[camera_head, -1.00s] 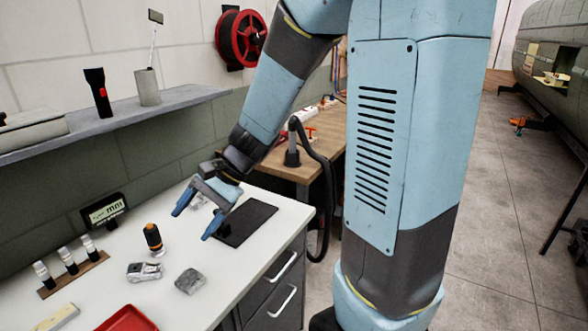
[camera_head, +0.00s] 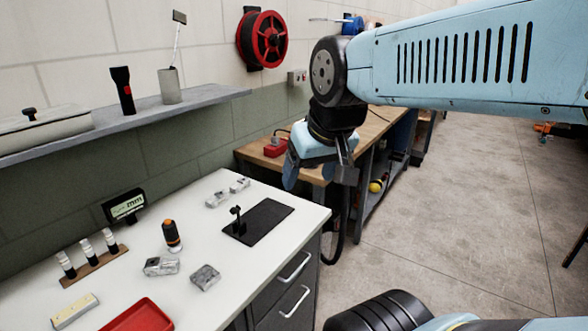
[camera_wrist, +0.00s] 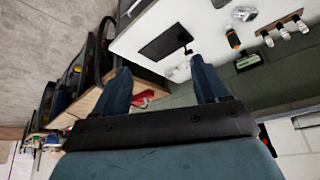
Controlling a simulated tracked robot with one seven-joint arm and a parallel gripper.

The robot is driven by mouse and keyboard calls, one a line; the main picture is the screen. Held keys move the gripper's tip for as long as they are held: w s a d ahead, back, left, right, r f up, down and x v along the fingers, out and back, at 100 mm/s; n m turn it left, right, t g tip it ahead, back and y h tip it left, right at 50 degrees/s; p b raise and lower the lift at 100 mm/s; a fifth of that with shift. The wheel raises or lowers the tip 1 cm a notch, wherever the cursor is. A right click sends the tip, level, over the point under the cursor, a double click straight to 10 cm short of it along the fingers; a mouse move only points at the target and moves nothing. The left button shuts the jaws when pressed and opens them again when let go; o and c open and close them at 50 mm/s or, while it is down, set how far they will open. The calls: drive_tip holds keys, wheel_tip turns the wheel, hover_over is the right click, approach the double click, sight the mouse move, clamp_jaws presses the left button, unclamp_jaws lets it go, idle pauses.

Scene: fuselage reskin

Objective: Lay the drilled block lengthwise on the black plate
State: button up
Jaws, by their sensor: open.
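The black plate (camera_head: 268,222) lies flat on the white worktop near its right edge, and no block lies on it. A silver block with dark marks (camera_head: 161,266) and a rough grey block (camera_head: 205,277) lie in front of it to the left. Two small pale blocks, one (camera_head: 217,200) nearer and one (camera_head: 240,185) farther, lie behind the plate. I cannot tell for sure which block is drilled. My gripper (camera_head: 318,178) is open and empty, raised beyond the worktop's right end. In the wrist view its blue fingers (camera_wrist: 160,68) are spread, with the plate (camera_wrist: 163,43) beyond them.
A small black stand (camera_head: 237,221) rises at the plate's left edge. An orange-and-black tool (camera_head: 172,236), a rack of vials (camera_head: 88,262), a display (camera_head: 124,206) and a red tray (camera_head: 142,317) take up the left. A wooden bench (camera_head: 250,157) stands behind my gripper.

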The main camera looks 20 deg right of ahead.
drive_tip(key=o, duration=0.3)
drive_tip(key=shift+s+d+r, duration=0.1)
drive_tip(key=shift+d+r, duration=0.1)
drive_tip(key=shift+d, duration=0.05)
drive_tip(key=shift+o, duration=0.8)
drive_tip(key=shift+w+a+n, duration=0.1)
drive_tip(key=shift+w+n, duration=0.1)
drive_tip(key=shift+n, duration=0.1)
drive_tip(key=n+g+h, duration=0.1)
drive_tip(key=n, duration=3.2)
hover_over(162, 264)
drive_tip(key=s+a, duration=0.1)
drive_tip(key=s, duration=0.4)
wheel_tip(162, 264, down, 22)
drive_tip(key=x, duration=1.3)
drive_tip(key=shift+s+f, duration=0.15)
